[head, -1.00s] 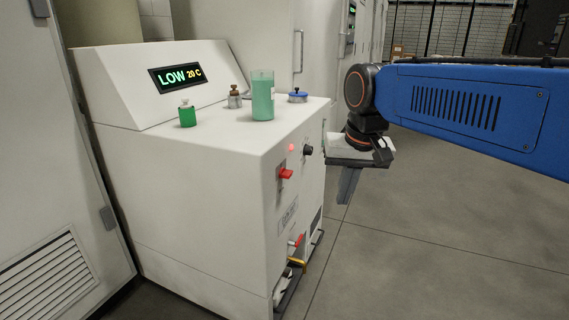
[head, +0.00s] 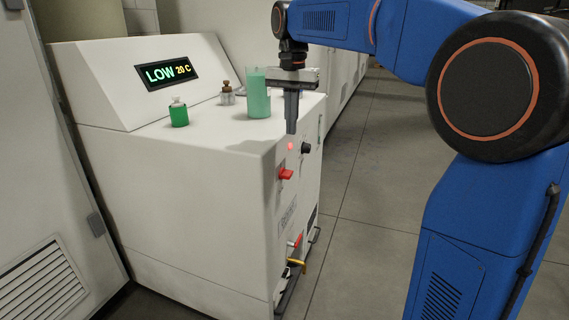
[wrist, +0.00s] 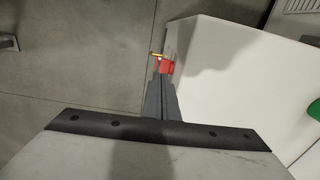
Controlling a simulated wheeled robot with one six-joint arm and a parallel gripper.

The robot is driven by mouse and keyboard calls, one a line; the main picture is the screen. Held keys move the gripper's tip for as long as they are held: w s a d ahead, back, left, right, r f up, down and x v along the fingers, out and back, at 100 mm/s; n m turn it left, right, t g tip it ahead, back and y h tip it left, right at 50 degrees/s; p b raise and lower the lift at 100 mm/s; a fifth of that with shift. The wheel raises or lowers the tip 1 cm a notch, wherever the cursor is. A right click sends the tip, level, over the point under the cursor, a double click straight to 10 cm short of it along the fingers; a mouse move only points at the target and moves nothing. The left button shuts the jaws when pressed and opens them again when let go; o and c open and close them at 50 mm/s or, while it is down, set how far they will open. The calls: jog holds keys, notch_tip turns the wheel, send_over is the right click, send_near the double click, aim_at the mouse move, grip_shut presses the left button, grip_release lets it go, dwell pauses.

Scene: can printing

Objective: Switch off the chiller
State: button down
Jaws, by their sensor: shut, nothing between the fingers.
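The chiller (head: 200,190) is a white cabinet on the left in the head view. My gripper (head: 291,131) is shut and empty, pointing down beside the upper edge of that face, above the red handle. In the wrist view my fingertips (wrist: 162,80) point toward a red part (wrist: 166,67) at the cabinet's edge. Contact cannot be told.
A green beaker (head: 257,93), a green bottle (head: 178,112) and a small brown-topped jar (head: 227,93) stand on the cabinet top near my gripper. A red-handled valve (head: 295,241) and yellow part (head: 297,262) are low on the face. Open floor (head: 370,190) lies to the right.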

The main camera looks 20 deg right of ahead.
aim_at(285, 176)
jog(key=shift+w+a+r, duration=0.1)
jog(key=shift+w+a, duration=0.1)
jog(key=shift+w, duration=0.35)
jog(key=shift+w+a+r, duration=0.1)
jog(key=shift+w+a, duration=0.05)
jog(key=shift+w, duration=0.35)
jog(key=shift+f, duration=0.15)
notch_tip(285, 176, down, 14)
jog(key=shift+r, duration=0.1)
jog(key=shift+s, duration=0.1)
jog(key=shift+s+a+t+h, duration=0.25)
jog(key=shift+t+h, duration=0.15)
jog(key=shift+t, duration=0.1)
jog(key=shift+s+a+f, duration=0.25)
jog(key=shift+s+f, duration=0.05)
jog(key=shift+f, duration=0.1)
jog(key=shift+w+d, duration=0.1)
